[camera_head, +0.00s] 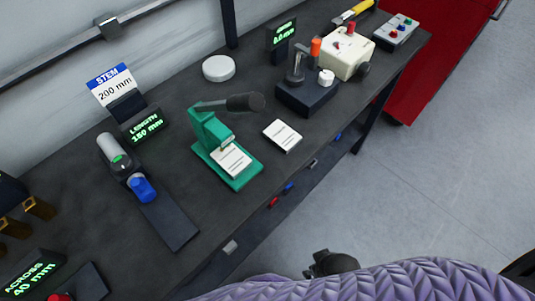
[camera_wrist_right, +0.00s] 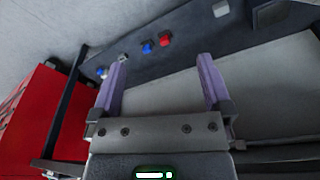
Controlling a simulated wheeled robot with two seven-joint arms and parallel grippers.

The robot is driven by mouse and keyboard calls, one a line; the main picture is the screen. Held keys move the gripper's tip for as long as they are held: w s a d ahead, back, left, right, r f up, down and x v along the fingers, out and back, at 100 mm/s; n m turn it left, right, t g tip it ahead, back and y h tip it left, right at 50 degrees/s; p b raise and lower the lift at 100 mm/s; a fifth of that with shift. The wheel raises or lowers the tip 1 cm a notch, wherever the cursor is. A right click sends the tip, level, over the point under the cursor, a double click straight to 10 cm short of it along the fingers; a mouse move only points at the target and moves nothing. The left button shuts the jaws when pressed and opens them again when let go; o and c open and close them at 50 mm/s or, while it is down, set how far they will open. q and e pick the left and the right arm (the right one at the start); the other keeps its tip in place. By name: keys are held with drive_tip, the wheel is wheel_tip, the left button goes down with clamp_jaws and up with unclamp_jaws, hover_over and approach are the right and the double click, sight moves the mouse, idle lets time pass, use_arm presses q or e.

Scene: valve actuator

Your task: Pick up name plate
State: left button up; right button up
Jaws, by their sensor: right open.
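Two white plates with printed lines show in the head view. One name plate (camera_head: 231,160) lies on the base of the green hand press (camera_head: 227,150), under its dark lever. Another white plate (camera_head: 282,135) lies flat on the dark bench to the right of the press. My right gripper (camera_wrist_right: 160,88) is open, with nothing between its two purple fingers. Neither plate shows in the right wrist view. In the head view my purple right arm is at the bottom, off the bench's front side. My left gripper is not in view.
The dark bench (camera_head: 85,220) holds a cream box (camera_head: 347,55), a black block (camera_head: 306,94), a white disc (camera_head: 218,68) and a holder with a blue-capped part (camera_head: 142,188). Red and blue items show below the front edge. A red cabinet (camera_head: 432,60) stands at the right.

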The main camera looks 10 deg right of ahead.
drive_tip(key=w+a+r+t, duration=0.1)
drive_tip(key=w+r, duration=0.2)
drive_tip(key=r, duration=0.5)
drive_tip(key=w+r+t, duration=0.1)
drive_tip(key=w+r, duration=0.2)
drive_tip(key=r, duration=0.4)
drive_tip(key=n+t+y+b, duration=0.1)
drive_tip(key=n+t+y, duration=0.4)
drive_tip(key=t+y, duration=0.25)
approach(241, 167)
drive_tip(key=shift+y, duration=0.25)
drive_tip(key=b+x, duration=0.3)
drive_tip(key=x, duration=0.5)
drive_tip(key=shift+w+f, duration=0.25)
drive_tip(key=shift+w, duration=0.05)
drive_tip(key=shift+w+a+g, duration=0.2)
drive_tip(key=shift+g, duration=0.05)
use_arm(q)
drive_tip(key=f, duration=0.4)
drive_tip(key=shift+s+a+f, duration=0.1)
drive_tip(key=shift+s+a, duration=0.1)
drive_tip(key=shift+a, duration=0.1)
use_arm(e)
drive_tip(key=c, duration=1)
